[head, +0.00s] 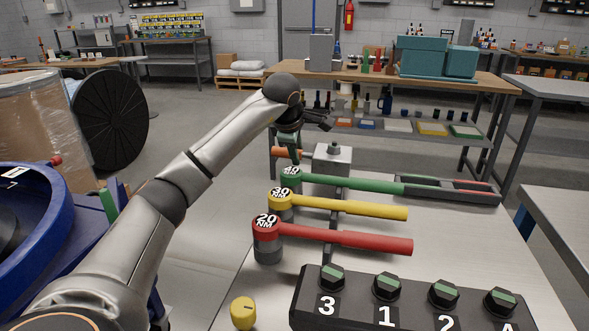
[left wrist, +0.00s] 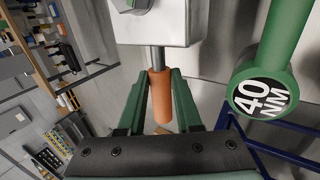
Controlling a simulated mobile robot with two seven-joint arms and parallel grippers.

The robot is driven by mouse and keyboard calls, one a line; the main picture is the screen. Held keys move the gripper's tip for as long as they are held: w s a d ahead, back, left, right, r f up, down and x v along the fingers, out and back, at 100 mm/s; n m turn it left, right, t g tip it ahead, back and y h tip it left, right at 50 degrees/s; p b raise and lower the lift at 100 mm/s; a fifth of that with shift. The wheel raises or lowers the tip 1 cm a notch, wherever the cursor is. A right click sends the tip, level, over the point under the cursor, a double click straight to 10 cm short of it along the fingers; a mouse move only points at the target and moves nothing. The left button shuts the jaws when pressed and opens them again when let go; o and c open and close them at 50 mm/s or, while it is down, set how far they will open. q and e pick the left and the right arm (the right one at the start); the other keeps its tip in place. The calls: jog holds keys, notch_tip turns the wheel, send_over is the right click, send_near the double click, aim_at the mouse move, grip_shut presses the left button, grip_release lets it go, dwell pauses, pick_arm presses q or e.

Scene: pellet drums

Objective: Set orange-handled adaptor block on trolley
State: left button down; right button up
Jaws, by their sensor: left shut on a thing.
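The adaptor block (head: 333,160) is a light grey metal block with a dark knob on top and an orange handle (head: 286,153) sticking out to its left. My left gripper (head: 293,150) is shut on the orange handle. In the left wrist view the green fingers (left wrist: 160,84) lie on both sides of the handle (left wrist: 160,112), with the grey block (left wrist: 165,28) beyond the tips. The block is at the far end of the grey metal trolley top (head: 440,235); whether it rests there or hovers just above, I cannot tell. My right gripper is not in view.
Green, yellow (head: 360,207) and red (head: 350,239) torque wrenches lie across the trolley in front of the block. The green 40 NM wrench head (left wrist: 262,92) is close beside my left gripper. A numbered knob panel (head: 400,305) and a blue drum (head: 30,225) are nearer.

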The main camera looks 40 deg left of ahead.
pick_arm(q)
jog(key=shift+s+f+b, duration=0.15)
jog(key=shift+f+b, duration=0.1)
jog(key=shift+f, duration=0.6)
jog(key=shift+s+f+b, duration=0.1)
jog(key=shift+f+b, duration=0.1)
jog(key=shift+f, duration=0.6)
jog(key=c, duration=0.9)
grip_release()
jog(key=shift+f, duration=0.2)
jog(key=shift+o, duration=0.2)
jog(key=shift+r, duration=0.1)
jog(key=shift+s+r, duration=0.1)
jog(key=shift+r, duration=0.1)
jog(key=p+v, duration=0.1)
jog(key=v, duration=1)
jog(key=shift+s+d+r+p, duration=0.1)
jog(key=shift+s+r+p, duration=0.05)
jog(key=shift+r+p, duration=0.15)
jog(key=shift+f, duration=0.1)
